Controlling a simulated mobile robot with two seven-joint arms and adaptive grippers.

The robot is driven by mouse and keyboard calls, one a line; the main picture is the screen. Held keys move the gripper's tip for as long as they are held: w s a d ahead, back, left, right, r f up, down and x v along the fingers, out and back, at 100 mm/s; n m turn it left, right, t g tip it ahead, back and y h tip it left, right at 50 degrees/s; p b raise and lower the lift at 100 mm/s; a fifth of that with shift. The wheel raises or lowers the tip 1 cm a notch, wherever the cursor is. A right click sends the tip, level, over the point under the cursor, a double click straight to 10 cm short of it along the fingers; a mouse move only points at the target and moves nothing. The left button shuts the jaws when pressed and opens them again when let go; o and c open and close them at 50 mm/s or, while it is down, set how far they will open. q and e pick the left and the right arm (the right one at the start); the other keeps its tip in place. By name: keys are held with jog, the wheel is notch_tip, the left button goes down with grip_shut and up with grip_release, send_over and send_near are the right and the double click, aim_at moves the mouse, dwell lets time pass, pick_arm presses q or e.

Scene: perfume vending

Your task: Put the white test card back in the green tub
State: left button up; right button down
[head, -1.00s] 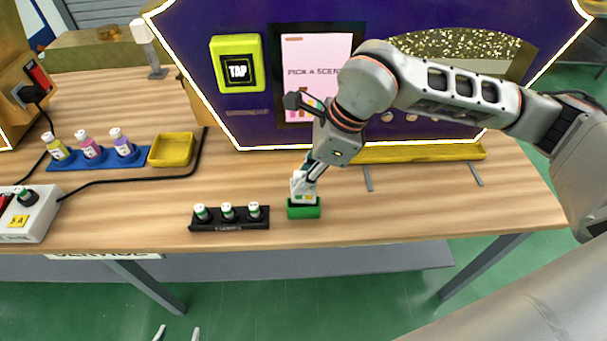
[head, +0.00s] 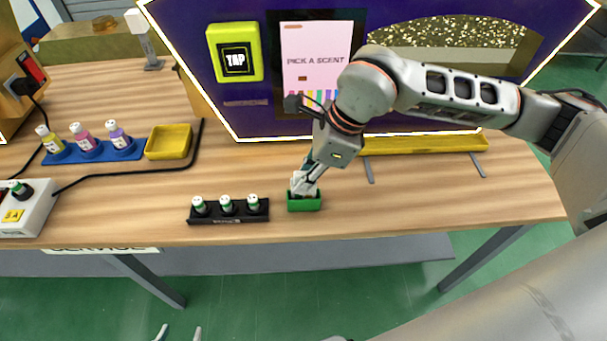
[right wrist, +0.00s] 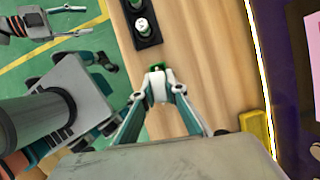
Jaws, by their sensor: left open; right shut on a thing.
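The small green tub (head: 304,204) stands on the wooden table near its front edge, in the head view. The white test card (head: 301,184) is at the tub's opening, its lower part inside or just behind the tub's rim. My right gripper (head: 306,184) is shut on the card, directly above the tub. In the right wrist view the fingers close on the white card (right wrist: 158,88), with a bit of the green tub (right wrist: 157,69) showing beyond it. My left gripper (head: 179,333) is open and empty at the bottom edge of the head view, low in front of the table.
A black rack (head: 229,217) with several small bottles stands just left of the tub. A yellow tray (head: 168,142) and a blue rack (head: 92,153) of bottles are further left. The purple machine (head: 262,120) stands behind. Table right of the tub is clear.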

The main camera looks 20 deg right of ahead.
pick_arm(q)
jog(key=shift+s+f, duration=0.1)
jog(key=shift+f, duration=0.1)
pick_arm(e)
jog(key=shift+f, duration=0.35)
jog(key=c, duration=1.3)
grip_release()
pick_arm(q)
jog(key=shift+r, duration=0.15)
pick_arm(e)
jog(key=shift+r, duration=0.2)
pick_arm(q)
jog(key=shift+w+r, duration=0.25)
jog(key=shift+r, duration=0.1)
pick_arm(e)
jog(key=shift+r, duration=0.3)
pick_arm(q)
jog(key=shift+w+r+p, duration=0.35)
jog(key=shift+r+p, duration=0.25)
pick_arm(e)
jog(key=shift+r, duration=0.6)
